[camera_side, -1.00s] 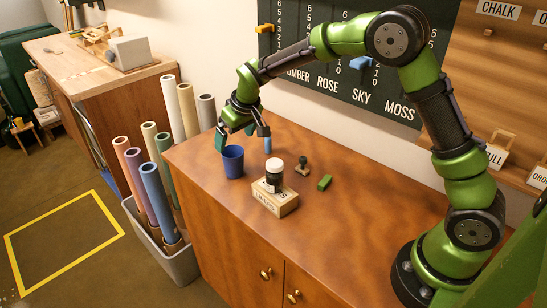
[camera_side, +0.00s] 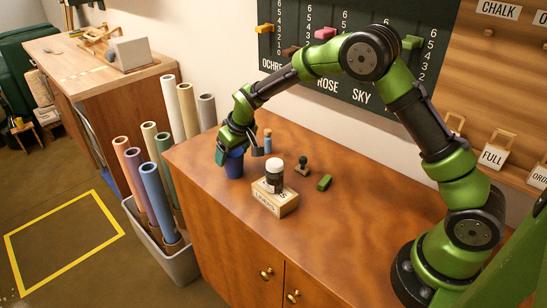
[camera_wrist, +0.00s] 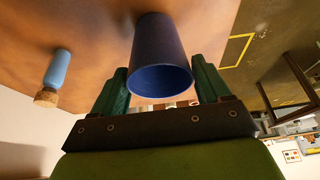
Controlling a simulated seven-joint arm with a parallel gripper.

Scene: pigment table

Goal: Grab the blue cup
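The blue cup (camera_side: 235,165) stands upright near the left back part of the brown cabinet top. My gripper (camera_side: 239,153) is down at the cup, with one finger on either side of it. In the wrist view the cup (camera_wrist: 160,50) sits between the two green fingers of my gripper (camera_wrist: 160,64), with its open rim towards the camera. The gaps between fingers and cup look narrow; I cannot tell whether either finger touches it. The fingers look open, and part of the cup is hidden behind them in the side view.
A blue corked vial (camera_side: 267,143) stands close right of the gripper and also shows in the wrist view (camera_wrist: 57,70). A dark jar with a white lid (camera_side: 274,175) stands on a wooden block (camera_side: 275,199). A stamp (camera_side: 303,165) and a green block (camera_side: 324,182) lie further right.

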